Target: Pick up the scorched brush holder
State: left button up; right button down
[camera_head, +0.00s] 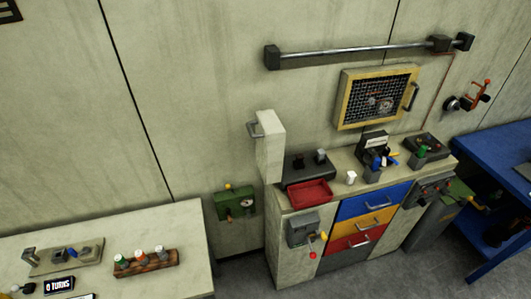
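I cannot tell for sure which thing is the scorched brush holder. Two small dark blocks sit on the black box (309,172) on the cabinet top, one near its left end (299,162) and one further right (320,156). They are too small to show scorch marks. A red tray (307,194) lies in front of that box and looks empty. A small white piece (351,178) stands to the right of the tray. Neither of my grippers is in view.
The cabinet has blue (362,205), yellow (360,224) and red (355,242) drawers, all shut. A tall white door or panel (268,147) stands at its left corner. A pale table (190,232) with a wooden bottle rack (147,264) is at lower left. Grey floor (243,277) lies between.

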aim_at(300, 157)
jog(key=i+l, duration=0.1)
jog(key=l, duration=0.2)
jog(key=i+l, duration=0.15)
jog(key=l, duration=0.2)
jog(key=i+l, duration=0.1)
jog(key=l, duration=0.2)
jog(key=i+l, duration=0.1)
jog(key=l, duration=0.2)
